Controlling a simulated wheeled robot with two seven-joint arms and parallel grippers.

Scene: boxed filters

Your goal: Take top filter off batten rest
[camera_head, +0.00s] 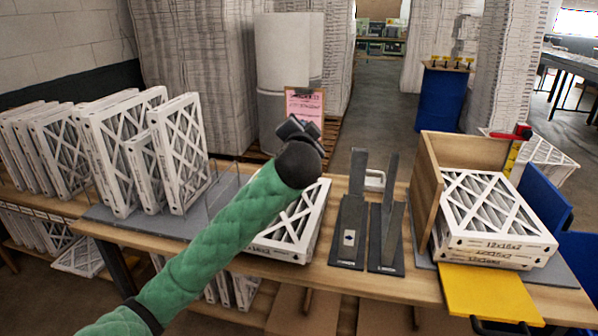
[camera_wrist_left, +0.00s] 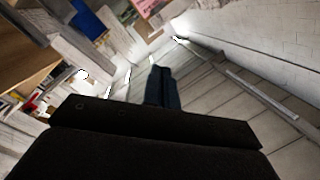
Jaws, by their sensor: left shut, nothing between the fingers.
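My left gripper (camera_head: 298,127) is shut and empty, raised above the middle of the bench; its dark fingers show in the left wrist view (camera_wrist_left: 163,85). A white-framed filter with a lattice face (camera_head: 305,215) lies flat on the bench, partly hidden behind my green-sleeved arm. A stack of flat filters stands at the right; its top filter (camera_head: 490,207) is lattice-faced, with printed size text on its front edge. The gripper is left of and apart from this stack. I cannot tell which support is the batten rest. My right gripper is not in view.
Two dark metal stands with upright plates (camera_head: 350,225) stand mid-bench. A wooden corner fence (camera_head: 428,185) borders the stack. A yellow board (camera_head: 490,290) juts out in front. Upright filters (camera_head: 182,150) stand in a rack at the left. A pink notice (camera_head: 305,105) is behind the gripper.

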